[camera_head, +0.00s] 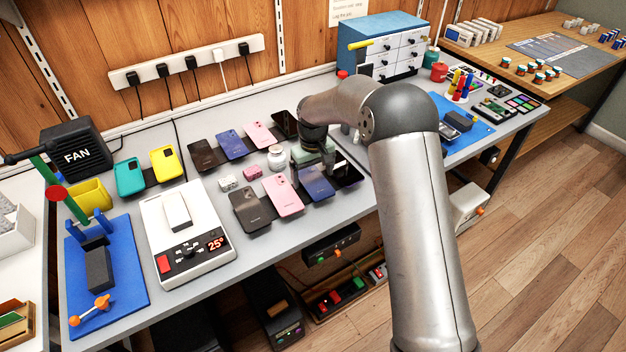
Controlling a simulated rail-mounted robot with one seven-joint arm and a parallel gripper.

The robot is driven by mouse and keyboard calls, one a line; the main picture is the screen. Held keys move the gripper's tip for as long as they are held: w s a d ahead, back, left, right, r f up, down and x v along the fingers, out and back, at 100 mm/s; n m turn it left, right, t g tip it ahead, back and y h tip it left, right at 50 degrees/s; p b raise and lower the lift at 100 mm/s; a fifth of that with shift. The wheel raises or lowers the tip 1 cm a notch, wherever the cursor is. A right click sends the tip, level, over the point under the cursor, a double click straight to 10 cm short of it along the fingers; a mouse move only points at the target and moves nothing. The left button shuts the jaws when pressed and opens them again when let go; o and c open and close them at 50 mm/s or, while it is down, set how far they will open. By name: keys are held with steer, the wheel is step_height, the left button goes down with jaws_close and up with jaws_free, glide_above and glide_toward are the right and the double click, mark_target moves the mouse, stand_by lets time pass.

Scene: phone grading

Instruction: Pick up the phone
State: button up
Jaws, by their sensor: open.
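Several phones lie in two rows on the grey bench. The front row has a black phone (251,210), a pink phone (283,195), a blue phone (317,183) and a dark phone (347,173). The back row has a black phone (203,155), a blue phone (231,145), a pink phone (259,135) and a dark phone (284,122). My gripper (312,172) points down over the right end of the rows, near the front blue phone. Its jaws are open, and I see no phone held. My arm and gripper hide part of the bench there.
A white heating plate (188,240) and a blue mat (127,292) with a clamp stand at left. A white jar (276,157) and small boxes sit between the phone rows. A blue drawer cabinet (385,45) stands behind. A power strip (185,62) with cables runs along the wall.

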steer(key=shift+f, duration=0.15)
steer(key=c, duration=1.1)
steer(key=shift+c, duration=0.2)
